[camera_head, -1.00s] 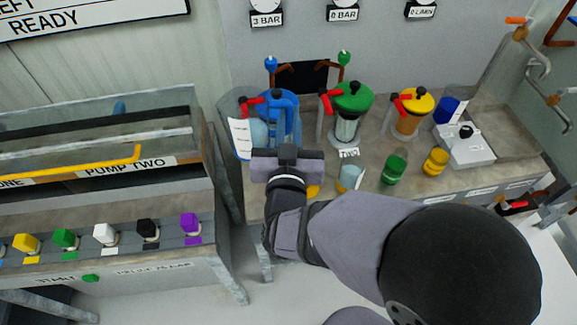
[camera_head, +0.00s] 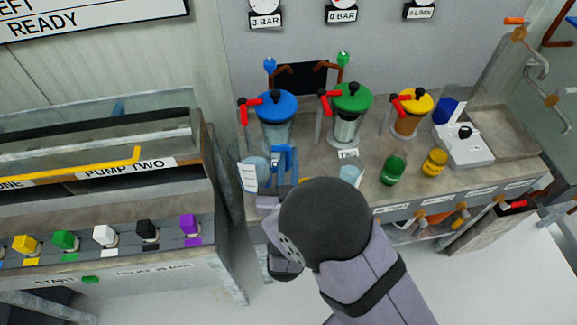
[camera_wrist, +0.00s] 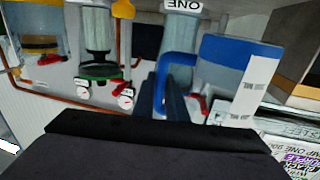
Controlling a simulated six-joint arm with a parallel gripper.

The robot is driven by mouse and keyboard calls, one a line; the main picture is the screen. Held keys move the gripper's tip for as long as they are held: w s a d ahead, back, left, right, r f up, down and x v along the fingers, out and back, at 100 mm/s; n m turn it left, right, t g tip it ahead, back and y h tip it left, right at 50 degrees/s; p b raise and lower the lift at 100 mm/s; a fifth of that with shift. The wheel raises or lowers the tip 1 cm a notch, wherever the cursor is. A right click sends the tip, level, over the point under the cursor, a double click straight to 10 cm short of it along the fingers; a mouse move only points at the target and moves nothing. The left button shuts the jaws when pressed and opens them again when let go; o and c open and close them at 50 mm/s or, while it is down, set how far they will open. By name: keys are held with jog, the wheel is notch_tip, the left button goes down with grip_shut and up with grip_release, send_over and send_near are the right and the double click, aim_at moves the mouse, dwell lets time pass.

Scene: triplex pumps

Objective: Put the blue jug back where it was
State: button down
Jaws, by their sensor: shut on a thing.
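The blue jug (camera_head: 258,171) is at the front left of the bench, in front of the blue-lidded tank (camera_head: 277,112). Its blue handle (camera_head: 285,160) faces right, and a white paper tag (camera_head: 248,178) hangs on it. My gripper (camera_head: 282,182) is shut on the handle; my arm hides much of it from the head camera. In the wrist view, upside down, my gripper fingers (camera_wrist: 166,97) are at the blue handle (camera_wrist: 181,65), beside the jug body (camera_wrist: 222,75). I cannot tell whether the jug touches the bench.
Green-lidded (camera_head: 350,105) and yellow-lidded (camera_head: 411,108) tanks stand behind. A white device (camera_head: 463,147) is at right. The pump console (camera_head: 100,220) is at left.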

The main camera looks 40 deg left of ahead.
aim_at(289, 169)
jog(key=shift+f, duration=1.8)
jog(key=shift+f, duration=0.15)
jog(key=c, duration=1.8)
grip_release()
jog(key=shift+o, duration=0.2)
